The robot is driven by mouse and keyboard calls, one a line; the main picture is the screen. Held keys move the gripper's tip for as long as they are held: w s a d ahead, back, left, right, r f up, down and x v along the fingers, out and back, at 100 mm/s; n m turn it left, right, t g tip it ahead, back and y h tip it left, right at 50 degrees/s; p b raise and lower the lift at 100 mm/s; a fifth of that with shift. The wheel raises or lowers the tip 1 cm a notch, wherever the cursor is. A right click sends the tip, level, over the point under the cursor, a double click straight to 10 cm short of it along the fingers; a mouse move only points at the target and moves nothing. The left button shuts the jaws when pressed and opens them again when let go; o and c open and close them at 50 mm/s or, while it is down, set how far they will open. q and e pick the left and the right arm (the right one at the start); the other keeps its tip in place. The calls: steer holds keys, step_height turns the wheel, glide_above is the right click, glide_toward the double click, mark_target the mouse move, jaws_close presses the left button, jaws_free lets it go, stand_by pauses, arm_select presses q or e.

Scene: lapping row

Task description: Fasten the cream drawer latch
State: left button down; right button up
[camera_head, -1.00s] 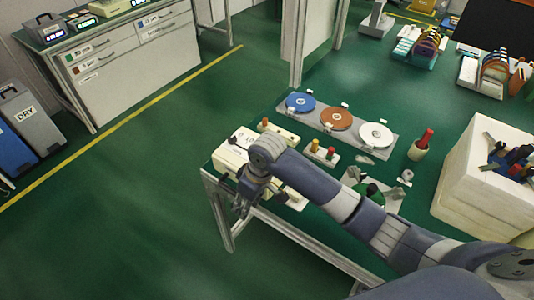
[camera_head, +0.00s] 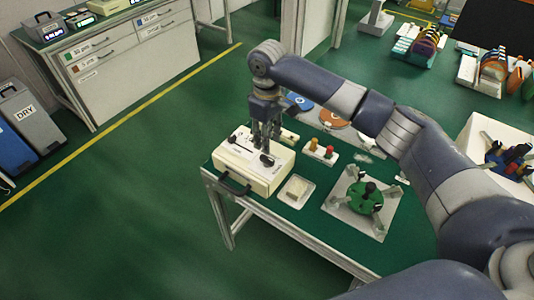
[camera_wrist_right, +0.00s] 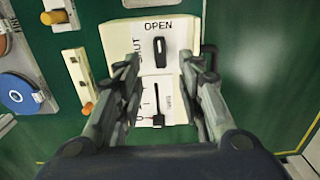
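The cream drawer box (camera_head: 247,176) stands at the table's near left corner, with a black bar handle (camera_head: 234,186) on its front. In the right wrist view its top carries a black knob (camera_wrist_right: 159,50) by the words OPEN and SHUT, its long side pointing toward OPEN. A black slider lever (camera_wrist_right: 157,118) sits lower on the same top, by a slot. My right gripper (camera_head: 265,146) points down over the box. In its wrist view the fingers (camera_wrist_right: 163,63) are apart on either side of the knob, with nothing between them. Contact cannot be told. My left gripper is out of view.
A small dish (camera_head: 296,191) and a plate with a green round fixture (camera_head: 362,197) are to the right of the box. A white bin (camera_head: 495,135) stands at right. Open floor lies left.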

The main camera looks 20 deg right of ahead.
mark_target(267, 158)
step_height(267, 158, down, 8)
steer(key=shift+r+p, duration=0.15)
steer(key=shift+p, duration=0.3)
jaws_close()
